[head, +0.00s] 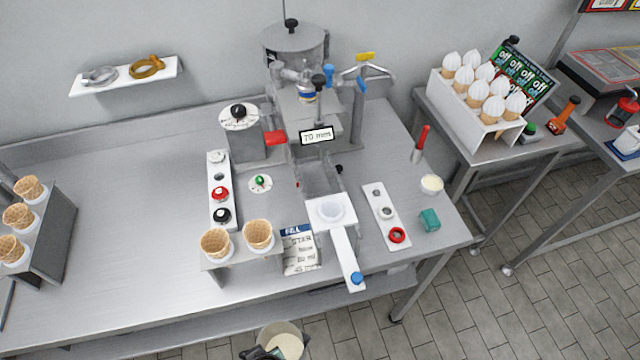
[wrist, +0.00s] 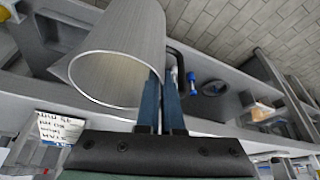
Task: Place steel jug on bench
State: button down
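The steel jug (head: 291,329) shows at the bottom edge of the head view, with pale cream-coloured contents. It is in front of the near edge of the steel bench (head: 120,280), partly cut off by the frame. In the wrist view the jug (wrist: 140,40) is large, its open mouth facing the camera, with a dark handle (wrist: 189,62) on its right. My gripper (wrist: 163,85) has its two blue fingers close together at the jug's handle side and is shut on it. The exact grip spot is partly hidden. My gripper also shows dark beside the jug (head: 262,352).
A cone rack (head: 62,230) stands left. The bench's left-centre is clear.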

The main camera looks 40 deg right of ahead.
aim_at(377, 133)
jog(key=k+l, duration=0.15)
jog(key=l, duration=0.3)
jog(key=k+l+u, duration=0.1)
jog(key=l, duration=0.35)
jog(key=k+l+u, duration=0.1)
jog(key=l, duration=0.3)
jog(key=k+l, duration=0.25)
jog(key=l, duration=0.2)
jog(key=k+l+u, duration=0.1)
jog(key=l, duration=0.3)
jog(key=k+l, duration=0.25)
jog(key=l, duration=0.15)
jog(key=k+l+u, duration=0.1)
jog(key=l, duration=0.35)
jog(key=k+l+u, duration=0.1)
jog(key=k+l, duration=0.15)
jog(key=l, duration=0.1)
